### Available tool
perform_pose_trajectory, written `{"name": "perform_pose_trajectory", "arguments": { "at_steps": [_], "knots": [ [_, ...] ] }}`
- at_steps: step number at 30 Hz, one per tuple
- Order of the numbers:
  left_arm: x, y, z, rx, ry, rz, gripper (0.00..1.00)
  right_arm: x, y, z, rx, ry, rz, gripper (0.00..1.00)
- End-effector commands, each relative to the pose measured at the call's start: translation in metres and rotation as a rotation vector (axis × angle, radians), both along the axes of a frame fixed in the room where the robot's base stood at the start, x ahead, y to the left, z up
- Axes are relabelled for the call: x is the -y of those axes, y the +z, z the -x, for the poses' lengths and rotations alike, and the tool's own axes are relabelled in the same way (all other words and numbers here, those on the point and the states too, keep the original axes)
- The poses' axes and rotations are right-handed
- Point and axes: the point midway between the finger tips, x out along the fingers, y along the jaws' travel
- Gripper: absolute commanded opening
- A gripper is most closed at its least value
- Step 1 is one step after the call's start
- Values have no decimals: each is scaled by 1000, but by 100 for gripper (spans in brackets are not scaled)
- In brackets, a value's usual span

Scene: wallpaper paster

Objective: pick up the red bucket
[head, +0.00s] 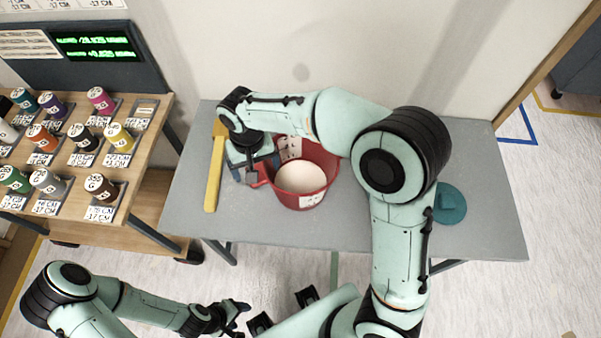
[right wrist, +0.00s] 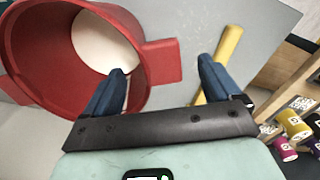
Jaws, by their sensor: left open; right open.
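The red bucket (head: 318,160) stands upright on the grey table, with a pale round bottom or content inside and a flat red tab on its left rim. My right gripper (right wrist: 163,88) is open at that tab. In the right wrist view the bucket (right wrist: 28,55) fills the upper left, and the tab lies between the two blue fingers, not gripped. One finger overlaps the bucket's opening; the other is outside, over the table. My right arm hides part of the bucket's far rim in the head view. My left gripper (head: 238,316) is open and empty, low in front of the table.
A yellow bar (head: 214,172) lies on the grey table (head: 265,228) left of the bucket. A teal round object (head: 451,204) sits at the table's right. A wooden rack (head: 150,150) with several coloured cans stands at the left.

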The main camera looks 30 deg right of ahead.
Motion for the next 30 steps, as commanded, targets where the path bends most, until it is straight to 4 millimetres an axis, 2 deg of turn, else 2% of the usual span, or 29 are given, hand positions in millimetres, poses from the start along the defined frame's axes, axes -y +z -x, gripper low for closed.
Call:
{"name": "perform_pose_trajectory", "arguments": {
  "at_steps": [3, 7, 11, 17, 18, 25, 26, 30],
  "knots": [
    [0, 0, 0, 0, 0, 0, 61, 3, -20, -1, -7, -2, 3, 91],
    [0, -1, 1, 0, 0, 0, 61, 3, -37, -2, -4, 0, 1, 91],
    [0, -2, 1, -1, 0, 0, 61, 3, -44, -2, -2, 0, 1, 91],
    [0, -2, 1, -1, 0, 0, 61, 3, -44, -2, -1, 0, 1, 91],
    [0, -2, 1, -1, 0, 0, 61, 3, -44, -2, -1, 0, 1, 78],
    [0, -2, 1, -1, 0, 0, 61, 3, -43, -2, -1, 0, 1, 3],
    [0, -2, 1, -1, 0, 0, 61, 3, -43, -2, -1, 0, 1, 0],
    [0, -2, 1, -1, 0, 0, 61, 3, -43, -3, 1, 0, 0, 0]
  ]
}}
